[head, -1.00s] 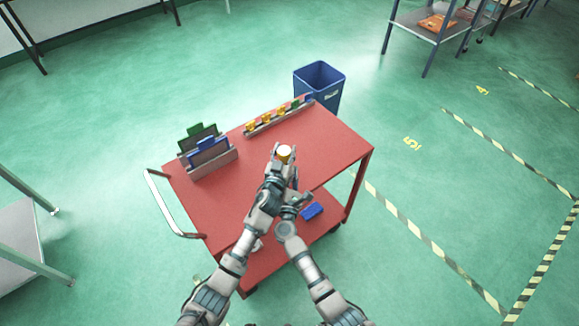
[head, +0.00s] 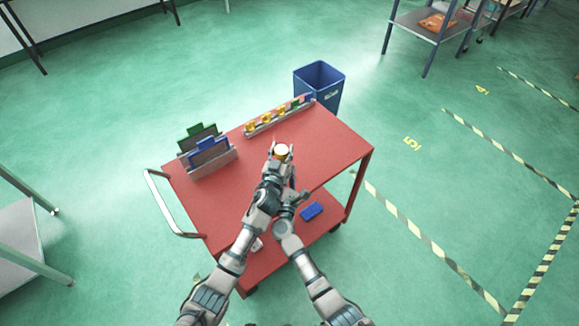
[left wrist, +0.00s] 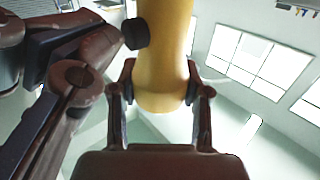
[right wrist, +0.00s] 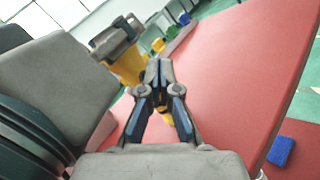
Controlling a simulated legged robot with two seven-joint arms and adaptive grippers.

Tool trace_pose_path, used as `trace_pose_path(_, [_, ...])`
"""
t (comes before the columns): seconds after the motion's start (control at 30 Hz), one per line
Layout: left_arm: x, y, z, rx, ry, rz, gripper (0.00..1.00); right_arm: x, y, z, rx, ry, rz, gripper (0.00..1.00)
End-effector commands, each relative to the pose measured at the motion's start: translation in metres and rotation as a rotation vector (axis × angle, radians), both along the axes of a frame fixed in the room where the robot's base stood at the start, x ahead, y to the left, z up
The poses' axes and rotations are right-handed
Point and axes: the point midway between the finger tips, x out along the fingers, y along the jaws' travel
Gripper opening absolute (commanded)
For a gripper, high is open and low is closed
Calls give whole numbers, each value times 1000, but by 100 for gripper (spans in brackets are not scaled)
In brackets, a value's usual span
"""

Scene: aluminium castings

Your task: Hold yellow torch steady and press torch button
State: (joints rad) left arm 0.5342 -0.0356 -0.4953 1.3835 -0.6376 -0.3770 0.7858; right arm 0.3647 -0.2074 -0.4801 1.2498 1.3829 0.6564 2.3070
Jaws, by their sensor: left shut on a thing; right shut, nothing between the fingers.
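The yellow torch (head: 282,155) is held upright in my left gripper (head: 281,150) above the red cart, with a whitish top end. In the left wrist view, the torch (left wrist: 165,60) sits between the two fingers (left wrist: 160,92). A dark round knob (left wrist: 135,33) shows at its left side; I cannot tell if it is the button or a fingertip. My right gripper (right wrist: 160,68) is shut and empty, its tips close to the torch (right wrist: 128,68); contact is unclear.
The red cart top (head: 325,140) is clear on its right. A rack (head: 250,131) with several small coloured items lies along its back edge. A grey holder (head: 222,161) with green and blue panels stands left. A blue block (head: 312,211) lies on the lower shelf. A blue bin (head: 320,82) stands behind.

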Motion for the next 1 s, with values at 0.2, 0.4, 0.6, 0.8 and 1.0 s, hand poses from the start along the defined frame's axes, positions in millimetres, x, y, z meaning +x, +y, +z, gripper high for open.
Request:
trace_pose_path(0.2, [-9,-17,-1,-34,13,-27,4,6,-8,1,-7,1,-13,0])
trace_pose_path(0.4, [-9,-17,-1,-34,13,-27,4,6,-9,0,-8,1,-13,0])
trace_pose_path(0.6, [-9,-17,-1,-34,13,-26,4,-1,-17,1,-7,1,-14,0])
trace_pose_path(0.8, [-8,-15,-2,-28,12,-24,4,-8,-25,3,-6,-2,-14,0])
trace_pose_path(1.0, [-6,-12,-2,-22,11,-19,4,-10,-25,3,-6,-2,-13,0])
